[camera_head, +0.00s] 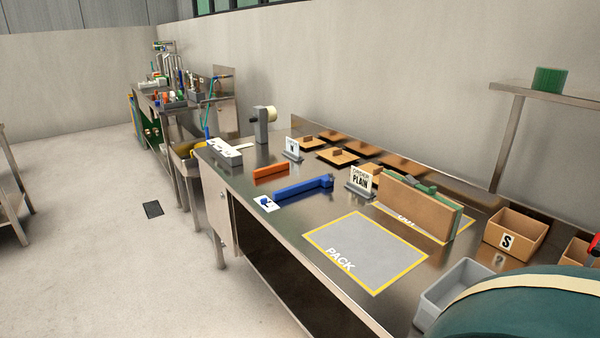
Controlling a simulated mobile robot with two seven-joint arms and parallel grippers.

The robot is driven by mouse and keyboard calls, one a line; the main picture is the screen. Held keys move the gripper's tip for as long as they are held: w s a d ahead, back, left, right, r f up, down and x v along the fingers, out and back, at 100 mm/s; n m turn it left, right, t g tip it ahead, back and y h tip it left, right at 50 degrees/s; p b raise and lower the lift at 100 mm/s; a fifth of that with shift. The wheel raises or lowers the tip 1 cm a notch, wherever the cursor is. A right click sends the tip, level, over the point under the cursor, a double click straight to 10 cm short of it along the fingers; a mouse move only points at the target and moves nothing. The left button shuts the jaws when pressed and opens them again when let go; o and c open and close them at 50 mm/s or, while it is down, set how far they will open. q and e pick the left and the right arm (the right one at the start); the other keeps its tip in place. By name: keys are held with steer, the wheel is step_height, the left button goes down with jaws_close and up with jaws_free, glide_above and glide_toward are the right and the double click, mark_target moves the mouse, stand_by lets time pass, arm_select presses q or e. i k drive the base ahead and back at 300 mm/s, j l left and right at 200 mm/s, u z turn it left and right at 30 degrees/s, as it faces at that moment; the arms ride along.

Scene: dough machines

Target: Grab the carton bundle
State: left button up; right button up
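A thick brown cardboard block (414,208) stands upright on its long edge on the steel table, right of the middle. It looks like the carton bundle. A green part (457,221) shows behind it and at its right end; I cannot tell whether this is a holder or a strap. It stands on a yellow-edged marked area (462,240), whose lettering is partly hidden by it. Neither of my grippers shows in the head view, so nothing is seen touching the block.
The grey PACK area (366,252) in front is clear. A small PLAIN sign (361,182) stands left of the block. An open S box (515,233), a grey bin (459,287) and a large teal rounded object (535,305) are at right. Several flat brown pieces (338,157) lie behind.

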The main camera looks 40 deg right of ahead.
mark_target(440, 216)
steer(key=i, duration=1.65)
steer(key=i+z, duration=0.5)
steer(key=i+j+z, duration=0.25)
steer(key=z, duration=2)
steer(key=j, duration=0.1)
